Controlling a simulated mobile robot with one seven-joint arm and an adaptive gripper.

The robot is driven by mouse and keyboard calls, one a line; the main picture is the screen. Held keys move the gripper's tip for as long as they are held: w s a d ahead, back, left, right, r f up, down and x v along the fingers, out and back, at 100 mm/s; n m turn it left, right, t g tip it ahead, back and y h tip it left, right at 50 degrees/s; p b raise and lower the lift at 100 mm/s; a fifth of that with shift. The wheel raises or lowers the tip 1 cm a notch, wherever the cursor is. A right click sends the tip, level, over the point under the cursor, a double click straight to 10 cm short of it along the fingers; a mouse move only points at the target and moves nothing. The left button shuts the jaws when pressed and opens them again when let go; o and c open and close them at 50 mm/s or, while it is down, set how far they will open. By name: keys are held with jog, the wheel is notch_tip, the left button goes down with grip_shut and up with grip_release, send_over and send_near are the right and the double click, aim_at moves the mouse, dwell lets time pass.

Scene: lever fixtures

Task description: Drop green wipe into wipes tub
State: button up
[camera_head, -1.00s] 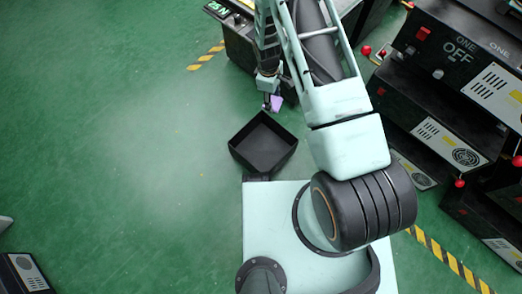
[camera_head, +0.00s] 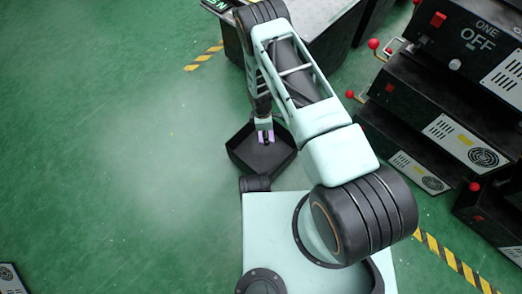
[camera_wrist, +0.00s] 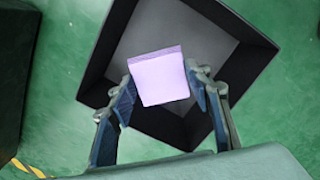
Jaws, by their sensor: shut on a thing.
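My gripper (camera_head: 265,136) is over a black square open box (camera_head: 243,158). In the wrist view my gripper (camera_wrist: 162,92) has a finger on each side of a pale purple block-like piece (camera_wrist: 160,78) and is shut on it. The piece looks lilac, not green, and I see no green wipe. It hangs above the inside of the box (camera_wrist: 245,30), whose grey floor looks empty where it shows. I cannot tell whether this box is the wipes tub. The height of the piece above the floor is hard to judge.
Black lever units (camera_head: 440,130) with red knobs stand at the right. Another dark cabinet (camera_head: 330,30) stands at the top, behind my arm. Yellow-black striped tape (camera_head: 450,262) marks the floor.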

jog(key=shift+f+b, duration=0.6)
jog(key=shift+f, duration=0.8)
jog(key=o, duration=1.4)
jog(key=shift+r, duration=0.1)
notch_tip(320, 180, up, 12)
jog(key=a, duration=0.1)
